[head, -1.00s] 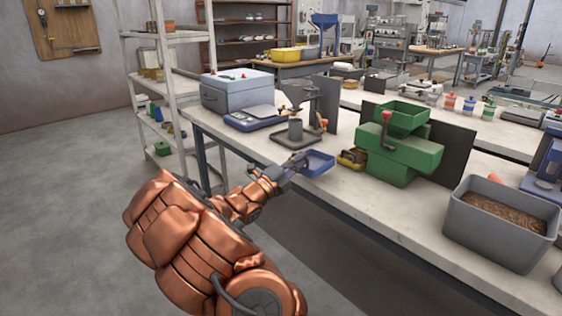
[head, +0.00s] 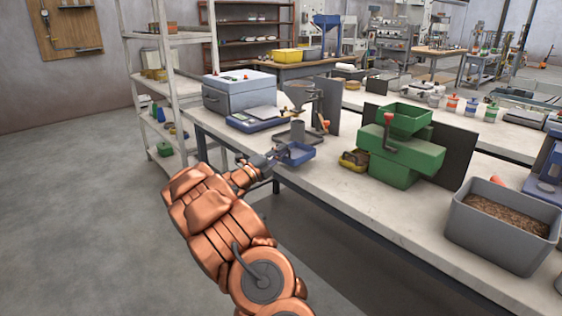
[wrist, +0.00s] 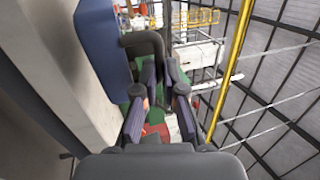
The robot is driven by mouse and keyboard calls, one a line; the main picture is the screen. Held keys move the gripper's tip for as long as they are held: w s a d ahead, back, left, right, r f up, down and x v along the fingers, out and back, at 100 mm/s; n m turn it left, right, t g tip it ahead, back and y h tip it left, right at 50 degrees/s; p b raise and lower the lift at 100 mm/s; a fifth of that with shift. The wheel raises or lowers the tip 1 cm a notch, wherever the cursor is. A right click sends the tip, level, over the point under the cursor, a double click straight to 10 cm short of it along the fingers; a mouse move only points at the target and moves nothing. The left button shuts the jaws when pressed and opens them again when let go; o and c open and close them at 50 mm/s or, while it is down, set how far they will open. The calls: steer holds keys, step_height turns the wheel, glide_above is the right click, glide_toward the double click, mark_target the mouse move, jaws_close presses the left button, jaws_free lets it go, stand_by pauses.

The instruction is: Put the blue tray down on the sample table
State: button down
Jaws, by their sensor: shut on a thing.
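The blue tray (head: 297,154) is at the front edge of the long pale table (head: 390,215), between the grey stand and the green machine. I cannot tell whether it touches the top. My gripper (head: 274,159) comes in from the left and is shut on the tray's dark curved handle. In the wrist view, my gripper (wrist: 160,75) has its fingers closed at the dark handle (wrist: 145,43). The blue tray (wrist: 101,42) fills the upper left there, beside the pale table surface (wrist: 45,50). The tray's inside is hidden in that view.
A grey stand (head: 298,134) and a scale (head: 254,122) stand behind the tray. A small yellow box (head: 354,160) and a green machine (head: 400,150) are to its right. A grey bin of pellets (head: 500,235) stands farther right. Bare tabletop lies between machine and bin.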

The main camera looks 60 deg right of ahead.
mark_target(285, 158)
step_height(285, 158, down, 4)
steer(key=shift+w+r, duration=0.1)
steer(key=shift+r, duration=0.1)
steer(key=c, duration=1.3)
jaws_free()
steer(key=shift+o, duration=0.2)
steer(key=shift+a, duration=0.1)
steer(key=v, duration=1.1)
steer(key=shift+a, duration=0.4)
